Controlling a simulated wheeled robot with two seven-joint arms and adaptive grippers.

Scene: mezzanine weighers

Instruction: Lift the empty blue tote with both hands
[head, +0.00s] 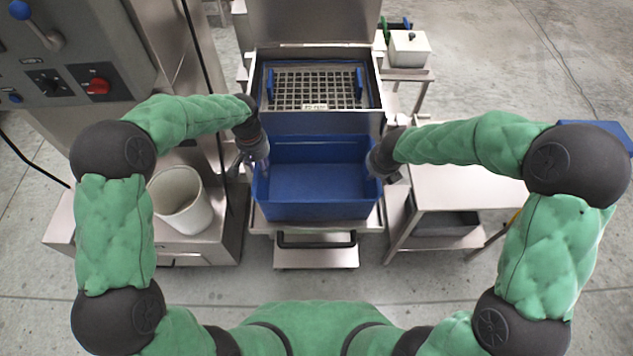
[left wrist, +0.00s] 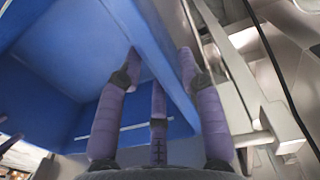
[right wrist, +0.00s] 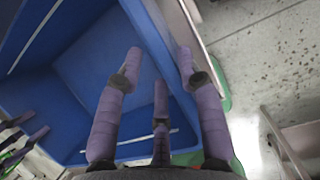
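The blue tote (head: 318,208) stands upright and empty on a steel stand in the middle of the head view. My left gripper (head: 252,165) is at its left wall. In the left wrist view its fingers (left wrist: 160,58) straddle the tote wall (left wrist: 168,55), spread apart, with one side inside and one outside. My right gripper (head: 380,170) is at the right wall. In the right wrist view its fingers (right wrist: 160,58) also stand spread on both sides of the wall (right wrist: 150,30). Whether any finger touches the wall is unclear.
Behind the tote is a steel-framed bay with a grid (head: 312,88) and blue handles. A white bin (head: 181,201) stands on the left, below a control panel (head: 75,80). A steel table (head: 462,188) is close on the right. A white box (head: 409,48) stands further back.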

